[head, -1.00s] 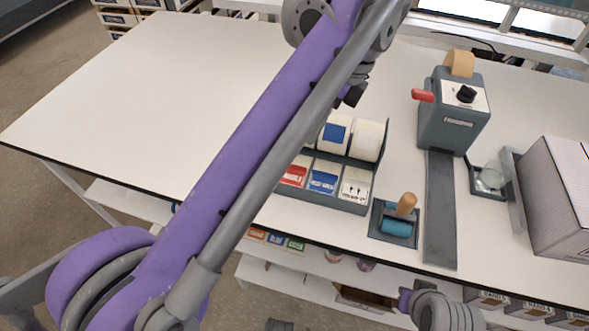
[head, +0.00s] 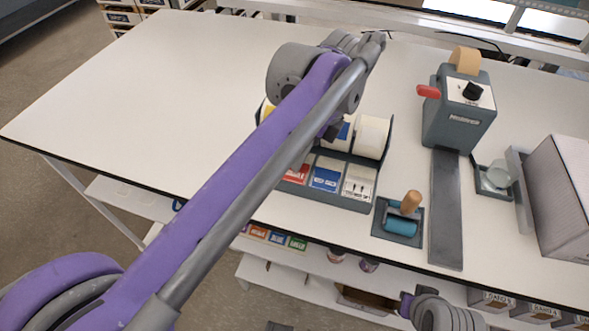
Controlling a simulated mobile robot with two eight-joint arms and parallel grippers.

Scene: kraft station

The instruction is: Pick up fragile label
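The label rack (head: 328,199) is a dark grey holder on the table, with label rolls behind a row of small cards. A red-and-white card (head: 298,172) is at the front left; its print is too small to read, so I cannot confirm it marks the fragile label. To its right are a blue card (head: 325,178) and a white card with black symbols (head: 358,183). My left arm crosses over the rack and hides part of its left side. Only a dark bit of my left gripper (head: 332,131) shows, over the rack's rolls; its fingers are mostly hidden. My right gripper does not show.
Right of the rack are a blue roller with a wooden handle (head: 402,226) in a tray, a grey tape dispenser (head: 459,126) with a red lever, a small dish (head: 497,177) and a pale box (head: 562,195). The table's left half (head: 165,100) is clear.

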